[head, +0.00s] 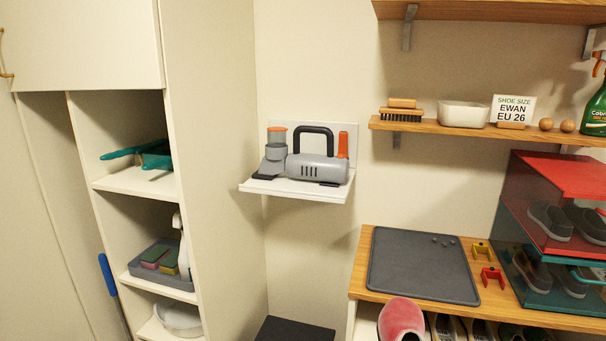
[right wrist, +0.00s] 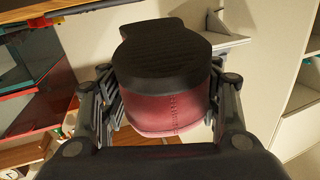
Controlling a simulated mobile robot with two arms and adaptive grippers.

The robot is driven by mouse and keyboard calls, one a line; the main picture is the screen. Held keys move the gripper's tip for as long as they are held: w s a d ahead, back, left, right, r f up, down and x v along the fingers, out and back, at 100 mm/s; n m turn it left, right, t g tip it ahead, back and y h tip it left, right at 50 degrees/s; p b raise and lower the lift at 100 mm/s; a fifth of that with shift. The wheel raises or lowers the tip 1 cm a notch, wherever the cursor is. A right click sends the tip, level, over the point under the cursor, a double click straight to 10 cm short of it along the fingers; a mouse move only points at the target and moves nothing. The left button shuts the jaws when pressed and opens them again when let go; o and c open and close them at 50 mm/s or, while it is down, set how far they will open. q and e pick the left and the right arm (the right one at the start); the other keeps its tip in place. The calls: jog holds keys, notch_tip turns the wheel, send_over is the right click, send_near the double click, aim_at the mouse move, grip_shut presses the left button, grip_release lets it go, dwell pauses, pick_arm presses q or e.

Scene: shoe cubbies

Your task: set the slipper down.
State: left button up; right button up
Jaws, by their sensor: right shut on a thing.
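The slipper (right wrist: 165,100) is dark red with a black sole, and fills the middle of the right wrist view. My right gripper (right wrist: 160,112) is shut on it, with a finger linkage on either side. In the head view a pinkish-red slipper (head: 402,316) shows at the bottom edge, overlapping the front of the wooden bench top; it looks like the same one. Its lower part is cut off by the frame, and my right gripper is not visible there. A dark grey mat (head: 422,266) lies on the bench top (head: 360,268). My left gripper is in neither view.
Yellow (head: 481,251) and red (head: 493,277) brackets stand right of the mat. Red and teal clear boxes (head: 555,190) with shoes stand further right. Shoes (head: 470,328) fill the cubby below.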

jog(key=s+f, duration=0.2)
jog(key=s, duration=0.5)
jog(key=shift+s+f, duration=0.15)
jog(key=shift+f, duration=0.15)
dwell(0.6)
